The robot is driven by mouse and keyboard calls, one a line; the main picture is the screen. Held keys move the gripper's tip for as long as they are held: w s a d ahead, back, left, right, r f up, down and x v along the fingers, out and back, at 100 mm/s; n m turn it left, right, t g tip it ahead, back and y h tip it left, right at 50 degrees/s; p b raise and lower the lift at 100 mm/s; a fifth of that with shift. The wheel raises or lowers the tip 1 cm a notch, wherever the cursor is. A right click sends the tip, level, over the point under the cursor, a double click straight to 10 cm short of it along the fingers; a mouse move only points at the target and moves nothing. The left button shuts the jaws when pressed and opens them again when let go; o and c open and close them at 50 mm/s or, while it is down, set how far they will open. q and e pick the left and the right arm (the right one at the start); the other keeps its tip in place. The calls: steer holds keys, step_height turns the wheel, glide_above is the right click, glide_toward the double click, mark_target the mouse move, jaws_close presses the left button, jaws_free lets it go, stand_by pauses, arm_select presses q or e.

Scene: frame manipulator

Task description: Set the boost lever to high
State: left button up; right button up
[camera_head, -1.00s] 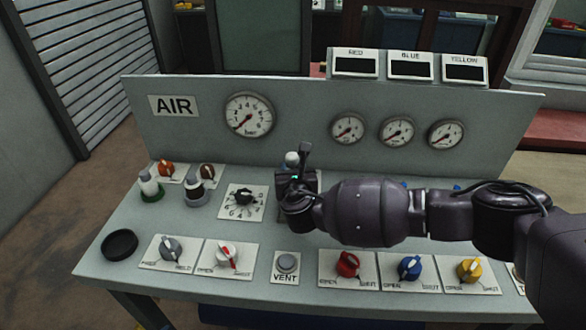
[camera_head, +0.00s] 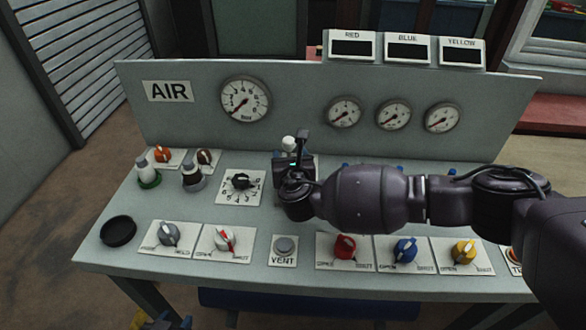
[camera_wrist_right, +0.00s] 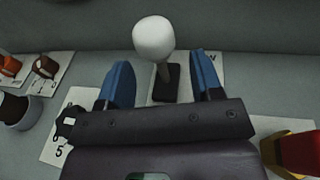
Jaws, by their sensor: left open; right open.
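The boost lever, as I take it, has a white ball knob (camera_wrist_right: 153,40) on a dark stem. It stands upright from a dark slotted base on a white plate in the right wrist view. Its white knob (camera_head: 289,144) shows in the head view just behind my right gripper. My right gripper (camera_wrist_right: 162,78) is open, with its blue fingers spread on both sides of the lever's stem, and it seems not to be touching it. The plate's lettering is mostly hidden. My right forearm hides part of the panel. I cannot make out my left gripper.
A numbered black dial (camera_head: 241,181) lies left of my right gripper. Red (camera_head: 345,246), blue (camera_head: 405,249) and yellow (camera_head: 465,252) knobs line the front. A red-and-yellow part (camera_wrist_right: 295,152) is close to the gripper's right. The upright gauge panel (camera_head: 300,110) stands behind.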

steer(key=p+v, duration=0.1)
steer(key=v, duration=0.8)
steer(key=shift+s+d+r, duration=0.1)
steer(key=shift+s, duration=0.15)
